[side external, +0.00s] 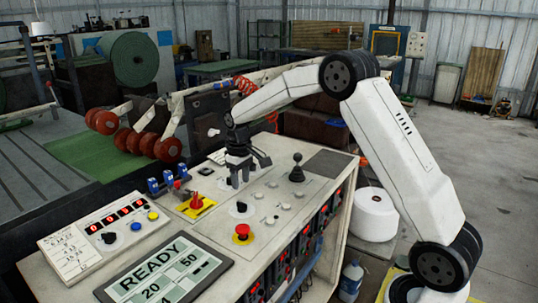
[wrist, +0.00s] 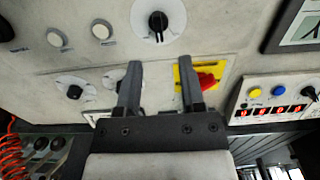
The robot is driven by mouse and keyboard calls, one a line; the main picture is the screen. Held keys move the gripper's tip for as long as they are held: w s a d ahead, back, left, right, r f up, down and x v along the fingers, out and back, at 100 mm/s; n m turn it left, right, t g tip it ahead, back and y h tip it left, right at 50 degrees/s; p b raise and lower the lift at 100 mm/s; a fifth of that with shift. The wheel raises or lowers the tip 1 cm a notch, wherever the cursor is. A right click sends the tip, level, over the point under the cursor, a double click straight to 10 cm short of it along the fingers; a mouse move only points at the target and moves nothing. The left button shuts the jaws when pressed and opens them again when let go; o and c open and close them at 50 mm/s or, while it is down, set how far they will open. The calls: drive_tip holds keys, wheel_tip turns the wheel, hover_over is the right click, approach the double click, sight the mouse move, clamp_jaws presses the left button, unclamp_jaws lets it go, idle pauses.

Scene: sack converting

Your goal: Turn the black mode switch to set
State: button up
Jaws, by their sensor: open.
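Several black rotary knobs are on the sloped panel, and their labels are too small to read, so I cannot tell which is the mode switch. One black knob (side external: 241,208) on a large white dial is in front of my gripper (side external: 238,182). In the wrist view this knob (wrist: 157,22) is at top centre, beyond the fingertips. Another black knob (wrist: 74,91) on a smaller dial is left of my gripper (wrist: 160,72), with one more partly hidden by the left finger. A black knob (side external: 109,238) is also on the counter box. My gripper points down, open and empty, above the panel.
A red switch on a yellow plate (side external: 204,206) is close beside my gripper. The READY display (side external: 163,276) is at the front.

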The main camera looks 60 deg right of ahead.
sight(242, 206)
drive_tip(key=shift+w+d, duration=0.15)
drive_tip(key=shift+d, duration=0.05)
drive_tip(key=shift+f, duration=0.1)
drive_tip(key=shift+f, duration=3.8)
clamp_jaws()
